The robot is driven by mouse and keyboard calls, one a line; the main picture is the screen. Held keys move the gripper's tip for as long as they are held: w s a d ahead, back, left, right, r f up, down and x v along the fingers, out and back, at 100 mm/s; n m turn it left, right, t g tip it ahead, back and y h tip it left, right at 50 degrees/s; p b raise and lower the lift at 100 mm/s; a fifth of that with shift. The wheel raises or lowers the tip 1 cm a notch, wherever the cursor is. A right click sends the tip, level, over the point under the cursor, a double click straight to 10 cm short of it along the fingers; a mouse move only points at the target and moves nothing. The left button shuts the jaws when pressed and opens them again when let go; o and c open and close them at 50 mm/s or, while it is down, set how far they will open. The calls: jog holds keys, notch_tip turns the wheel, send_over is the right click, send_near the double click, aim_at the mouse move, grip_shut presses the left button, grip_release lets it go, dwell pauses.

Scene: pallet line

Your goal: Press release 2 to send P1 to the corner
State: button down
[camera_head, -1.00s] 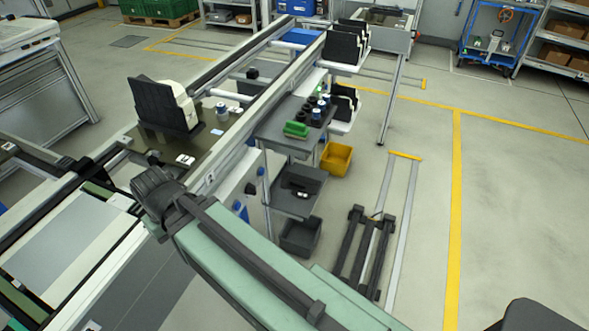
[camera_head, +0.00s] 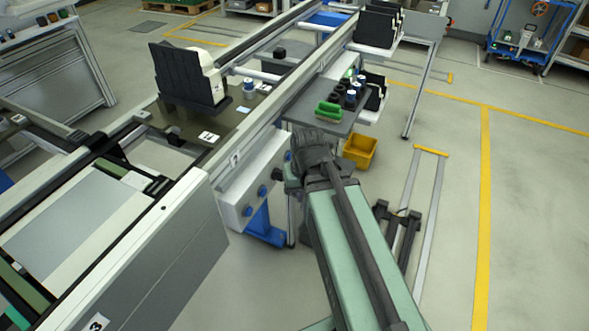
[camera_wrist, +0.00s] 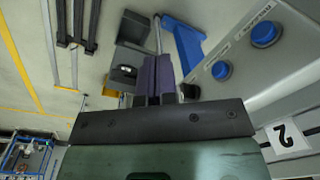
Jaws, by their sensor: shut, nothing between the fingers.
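A pale button box (camera_head: 240,195) hangs under the conveyor rail, with several blue buttons (camera_head: 262,190) on its face. In the wrist view two blue buttons (camera_wrist: 265,33) (camera_wrist: 221,70) show beside small labels, one seemingly starting "RELEASE". A "2" tag (camera_wrist: 285,138) is on the panel near them; it also shows in the head view (camera_head: 235,158). My gripper (camera_wrist: 157,75) is shut and empty, left of the buttons in the wrist view, apart from them. In the head view it is mostly hidden by my wrist. A pallet plate (camera_head: 222,128) on the line carries a black-and-white part (camera_head: 187,75); I cannot read its name.
A dark shelf cart (camera_head: 335,122) with green and dark parts stands beyond my wrist. A yellow bin (camera_head: 360,150) is on the floor beside it. A grey panel (camera_head: 165,260) marked "3" stands in the left foreground. Open floor lies at the right.

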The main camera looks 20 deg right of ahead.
aim_at(289, 157)
jog(key=w+d+f+m+t+y+b, duration=0.2)
jog(key=w+d+f+m+t+b, duration=0.25)
jog(key=d+f+b, duration=0.6)
jog(key=w+d+r+m+t+h+b, duration=0.1)
jog(key=w+d+r+m+t+b, duration=0.1)
jog(key=w+m+t, duration=0.4)
jog(key=w+d+r+m, duration=0.1)
jog(key=d+m, duration=0.1)
jog(key=shift+r+m+t, duration=0.2)
jog(key=shift+m+t, duration=0.15)
jog(key=w+a, duration=0.5)
jog(key=w, duration=0.1)
jog(key=shift+w+a, duration=0.3)
jog(key=shift+w, duration=0.1)
dwell(0.6)
jog(key=shift+w+a, duration=0.25)
